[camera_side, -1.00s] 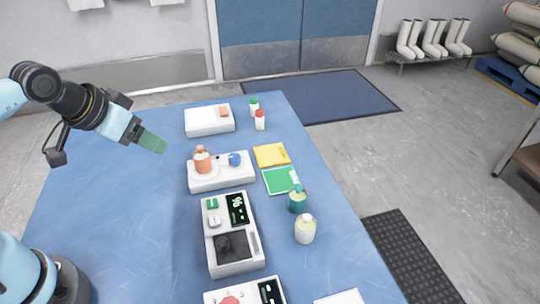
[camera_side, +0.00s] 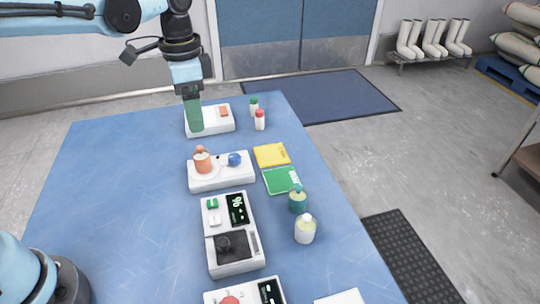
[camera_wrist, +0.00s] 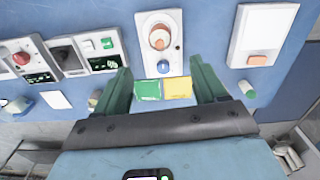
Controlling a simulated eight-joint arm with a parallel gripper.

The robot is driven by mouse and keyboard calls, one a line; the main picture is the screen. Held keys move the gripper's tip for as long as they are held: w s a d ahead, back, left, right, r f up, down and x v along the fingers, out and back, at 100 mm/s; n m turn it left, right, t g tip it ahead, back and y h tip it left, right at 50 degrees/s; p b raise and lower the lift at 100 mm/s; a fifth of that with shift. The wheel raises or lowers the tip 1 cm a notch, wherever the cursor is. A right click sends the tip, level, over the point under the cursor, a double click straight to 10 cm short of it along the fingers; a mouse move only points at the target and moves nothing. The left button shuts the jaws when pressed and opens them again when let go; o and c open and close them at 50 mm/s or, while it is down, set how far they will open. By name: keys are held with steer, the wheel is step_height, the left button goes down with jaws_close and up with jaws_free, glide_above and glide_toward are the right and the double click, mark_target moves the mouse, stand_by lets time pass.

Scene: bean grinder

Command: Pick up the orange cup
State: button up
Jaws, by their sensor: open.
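The orange cup (camera_side: 203,162) sits on the left part of a white device (camera_side: 222,181), on a pale round plate, with a small orange knob on top. A blue ball-like knob (camera_side: 235,159) is to its right on the same device. In the wrist view the orange cup (camera_wrist: 158,38) shows from above, beyond the fingers. My gripper (camera_side: 195,130) is above the far part of the table, beyond the cup in the side view. In the wrist view my gripper (camera_wrist: 163,85) has its green fingers spread wide with nothing held between them.
A white box with an orange button (camera_side: 209,121) is at the back. Yellow (camera_side: 272,155) and green (camera_side: 281,181) packets lie right of the cup's device. Small bottles (camera_side: 305,230) stand along the right edge. A scale-like device (camera_side: 232,234) is nearer. The table's left is clear.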

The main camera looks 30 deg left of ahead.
mark_target(201, 147)
steer(key=shift+f, duration=5.85)
steer(key=c, duration=1.2)
steer(key=shift+c, duration=0.2)
steer(key=shift+r, duration=0.1)
